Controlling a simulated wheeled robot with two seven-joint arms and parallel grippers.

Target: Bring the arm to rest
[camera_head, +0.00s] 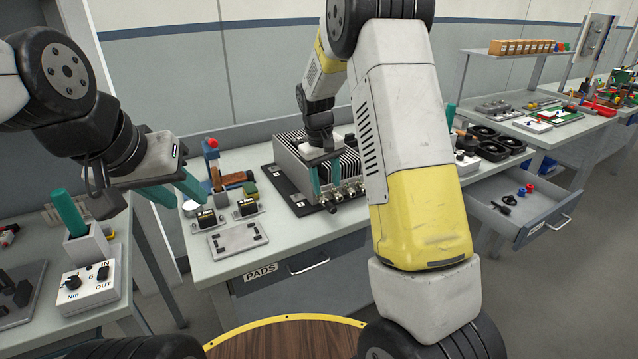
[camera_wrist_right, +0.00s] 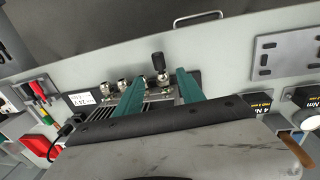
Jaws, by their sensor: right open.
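My right gripper (camera_head: 325,190) reaches down at the front of a grey finned box (camera_head: 291,168). Its teal fingers are apart, with nothing seen held between them. In the right wrist view my right gripper (camera_wrist_right: 160,76) shows its two fingers on either side of a black-capped connector (camera_wrist_right: 158,62) on the box's front; I cannot tell whether they touch it.
Small black-and-yellow blocks (camera_head: 207,219) and a grey plate (camera_head: 237,238) lie on the bench left of the box. An open drawer (camera_head: 520,203) with small parts juts out at the right. A white torque unit (camera_head: 90,287) stands on the left bench.

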